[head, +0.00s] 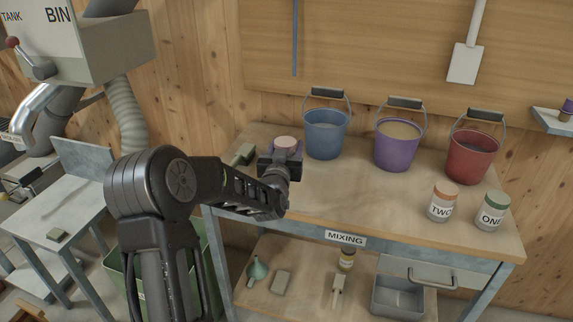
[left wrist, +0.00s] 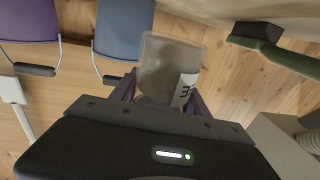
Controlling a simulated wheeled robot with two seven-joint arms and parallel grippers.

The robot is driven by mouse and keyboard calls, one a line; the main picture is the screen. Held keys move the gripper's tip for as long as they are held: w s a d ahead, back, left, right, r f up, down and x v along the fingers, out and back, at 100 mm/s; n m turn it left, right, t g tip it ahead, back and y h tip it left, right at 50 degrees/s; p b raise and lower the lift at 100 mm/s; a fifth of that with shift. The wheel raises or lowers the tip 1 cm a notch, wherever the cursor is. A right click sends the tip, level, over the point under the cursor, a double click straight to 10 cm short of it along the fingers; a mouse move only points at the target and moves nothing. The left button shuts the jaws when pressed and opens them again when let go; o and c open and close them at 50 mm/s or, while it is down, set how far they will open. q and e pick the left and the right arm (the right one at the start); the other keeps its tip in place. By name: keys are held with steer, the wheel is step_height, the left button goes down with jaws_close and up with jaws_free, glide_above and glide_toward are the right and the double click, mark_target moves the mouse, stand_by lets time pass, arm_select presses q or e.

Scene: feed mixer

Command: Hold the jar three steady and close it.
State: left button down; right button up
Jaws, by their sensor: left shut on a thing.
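My left gripper (head: 280,168) is shut on jar three (head: 286,142) at the left end of the mixing table. In the head view the jar's pale pinkish round top shows above the dark gripper; I cannot tell whether that is a lid or its contents. The left wrist view shows the jar (left wrist: 168,68) as a cloudy, see-through body with part of a white label, between the purple finger pads (left wrist: 160,98). The gripper hides the rest of it. My right gripper is in neither view.
Blue (head: 325,136), purple (head: 397,146) and red (head: 472,158) buckets stand along the table's back. Jars TWO (head: 442,203) and ONE (head: 491,212), both lidded, stand front right. A green-handled brush (head: 243,154) lies left of the gripper. The table's middle front is clear.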

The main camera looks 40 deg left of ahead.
arm_select(q)
steer(key=shift+f, duration=0.55)
step_height(320, 180, down, 4)
steer(key=shift+r, duration=0.1)
steer(key=shift+f, duration=0.2)
steer(key=c, duration=0.5)
jaws_free()
steer(key=shift+r, duration=0.15)
